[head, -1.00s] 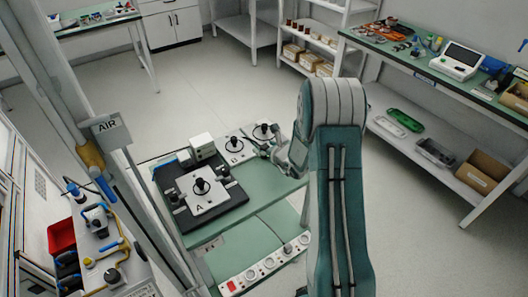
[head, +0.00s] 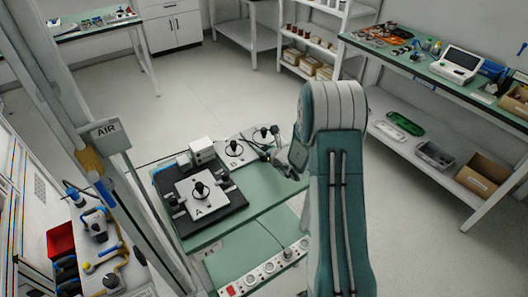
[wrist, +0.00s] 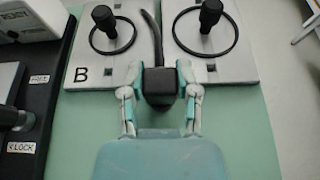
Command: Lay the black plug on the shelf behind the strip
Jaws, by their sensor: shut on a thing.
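In the wrist view my gripper (wrist: 160,88) is shut on the black plug (wrist: 160,84), one finger on each side. Its black cable runs away between the two round-based posts. In the head view my gripper (head: 283,164) is at the right end of the green bench top (head: 255,196), near plate B; the plug is too small to make out clearly there. The white socket strip (head: 240,285) with a red switch lies along the front of the lower green shelf (head: 238,258). A dark spot shows on one socket; I cannot tell what it is.
A black tray (head: 238,202) with plate A (head: 200,197) and its upright stick stands on the bench top's left. Plate B (head: 234,152) and another post stand at the back. A post with an AIR sign (head: 105,129) stands left.

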